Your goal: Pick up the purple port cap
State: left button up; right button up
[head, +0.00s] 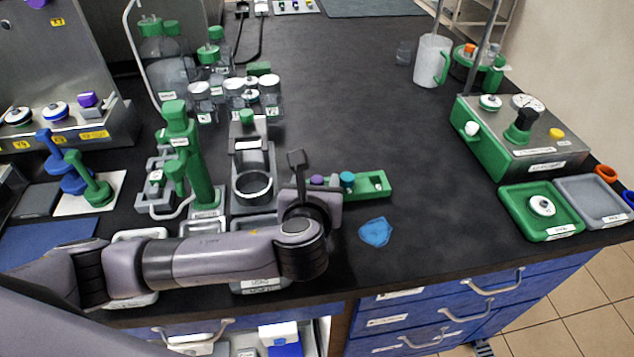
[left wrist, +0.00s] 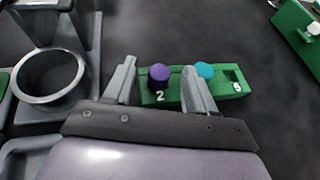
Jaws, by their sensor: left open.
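The purple port cap (head: 317,181) sits on a green rack on the bench, just beyond my left gripper. In the left wrist view the purple port cap (left wrist: 160,74) stands above the number 2 and shows between the two fingers. My left gripper (left wrist: 157,86) is open, with one finger on each side of the cap in the picture; I cannot tell whether either touches it. In the head view my left gripper (head: 299,172) partly hides the rack's left end. My right gripper is not in view.
A teal cap (head: 347,180) is on the same green rack (head: 375,192), close to the right finger. A grey ring holder (head: 253,186) stands left of the gripper. A blue cloth (head: 376,232) lies to the right. The bench middle is clear.

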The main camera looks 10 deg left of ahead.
pick_arm(q)
jog(key=shift+w, duration=0.25)
grip_shut()
